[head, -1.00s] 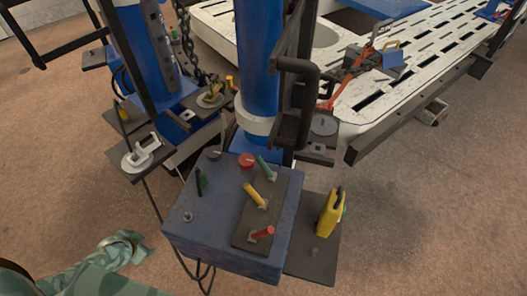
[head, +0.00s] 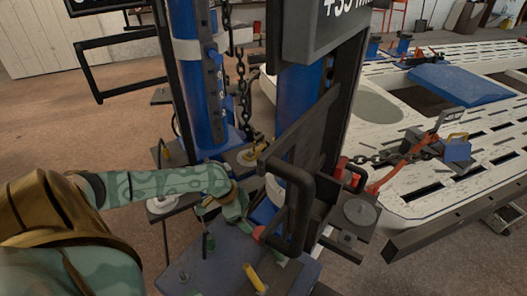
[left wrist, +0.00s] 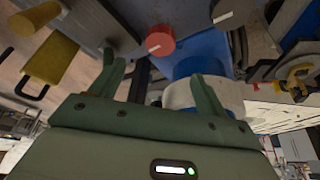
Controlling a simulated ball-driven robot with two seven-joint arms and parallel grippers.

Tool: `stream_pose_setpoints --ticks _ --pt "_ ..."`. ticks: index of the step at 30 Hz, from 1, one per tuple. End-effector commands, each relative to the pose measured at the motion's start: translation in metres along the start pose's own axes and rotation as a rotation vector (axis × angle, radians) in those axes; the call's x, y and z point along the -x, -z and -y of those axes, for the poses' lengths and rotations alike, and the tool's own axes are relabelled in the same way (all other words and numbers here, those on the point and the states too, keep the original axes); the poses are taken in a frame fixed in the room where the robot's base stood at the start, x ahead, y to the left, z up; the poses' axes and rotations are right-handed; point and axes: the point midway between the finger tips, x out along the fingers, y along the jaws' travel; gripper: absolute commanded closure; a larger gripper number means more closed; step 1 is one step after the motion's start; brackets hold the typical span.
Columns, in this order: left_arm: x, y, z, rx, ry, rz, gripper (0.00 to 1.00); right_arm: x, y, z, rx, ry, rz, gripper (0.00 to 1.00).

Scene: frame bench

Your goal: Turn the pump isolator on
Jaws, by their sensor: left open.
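The blue control box (head: 205,268) stands low in the middle of the head view, partly hidden by my left arm and a dark frame. A red knob (head: 258,232) shows at its back edge; in the left wrist view the red knob (left wrist: 160,42) has a white mark. A dark grey knob (left wrist: 228,12), also with a white mark, is to its right there. I cannot tell which is the pump isolator. My left gripper (head: 237,208) is above the box's back part. Its open fingers (left wrist: 158,75) are apart, with nothing seen between them. My right gripper is out of view.
A yellow lever (head: 254,278) and a dark green handle (head: 208,245) stand on the box. A dark frame with a thick black handle (head: 290,205) rises close right of my gripper. Blue posts (head: 297,105) and a chain (head: 241,90) stand behind.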

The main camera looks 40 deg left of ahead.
Motion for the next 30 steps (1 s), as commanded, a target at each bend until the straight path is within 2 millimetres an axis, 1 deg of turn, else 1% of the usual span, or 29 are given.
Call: stream_pose_setpoints --ticks 1,6,9,13,15,19,28,29,30 --pt "-0.019 -0.002 -0.001 0.004 -0.003 0.000 0.24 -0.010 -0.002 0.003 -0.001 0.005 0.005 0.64" --pt "-0.065 -0.003 0.000 0.006 -0.003 0.001 0.24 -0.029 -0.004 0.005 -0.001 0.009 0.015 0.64" --pt "-0.088 -0.003 -0.001 0.005 -0.003 0.001 0.24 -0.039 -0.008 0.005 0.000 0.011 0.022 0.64" --pt "-0.110 -0.003 0.000 0.004 -0.001 0.003 0.24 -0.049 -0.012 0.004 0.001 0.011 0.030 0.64" --pt "-0.118 -0.002 0.000 0.003 0.000 0.001 0.24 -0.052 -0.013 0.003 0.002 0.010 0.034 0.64" --pt "-0.126 -0.001 0.001 0.003 0.001 0.001 0.24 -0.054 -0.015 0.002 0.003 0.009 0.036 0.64" --pt "-0.126 0.000 0.001 0.002 0.002 0.000 0.24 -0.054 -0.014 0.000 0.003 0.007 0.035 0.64" --pt "-0.126 0.000 0.001 0.002 0.002 0.000 0.33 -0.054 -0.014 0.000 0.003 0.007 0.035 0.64" --pt "-0.126 0.000 0.001 0.002 0.002 0.000 0.44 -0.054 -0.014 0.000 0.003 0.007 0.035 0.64"
